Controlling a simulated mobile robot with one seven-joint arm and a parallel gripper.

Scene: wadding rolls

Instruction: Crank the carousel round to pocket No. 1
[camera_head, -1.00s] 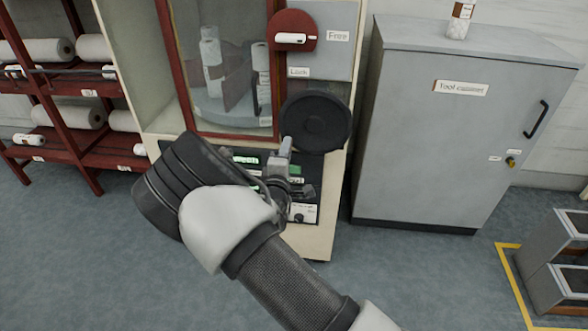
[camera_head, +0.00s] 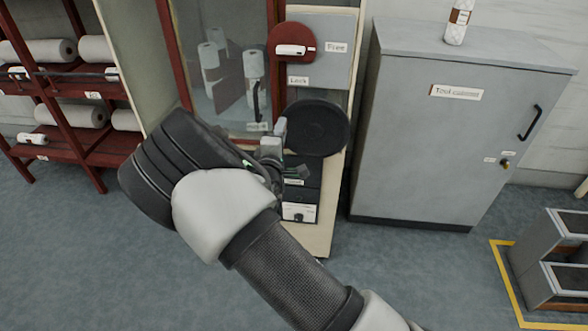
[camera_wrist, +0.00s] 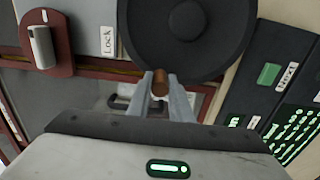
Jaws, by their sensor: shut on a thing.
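The carousel (camera_head: 205,110) stands behind the glass of a red-framed door, with pale rolls upright on it and a dark divider between them. The black crank wheel (camera_head: 318,127) sits on the cabinet front, right of the door. It also shows in the wrist view (camera_wrist: 190,30). My gripper (camera_head: 279,132) is at the wheel's left edge. In the wrist view its two fingers (camera_wrist: 160,88) are shut on the wheel's small brown crank handle (camera_wrist: 160,80). Pocket numbers are too small to read.
A red lock disc (camera_head: 278,42) has its white lever level, towards the "Free" label (camera_head: 336,47); "Lock" (camera_head: 298,80) is below. A button panel (camera_head: 302,185) lies under the wheel, partly hidden by my arm. A grey tool cabinet (camera_head: 440,140) stands right, red shelving (camera_head: 60,81) left.

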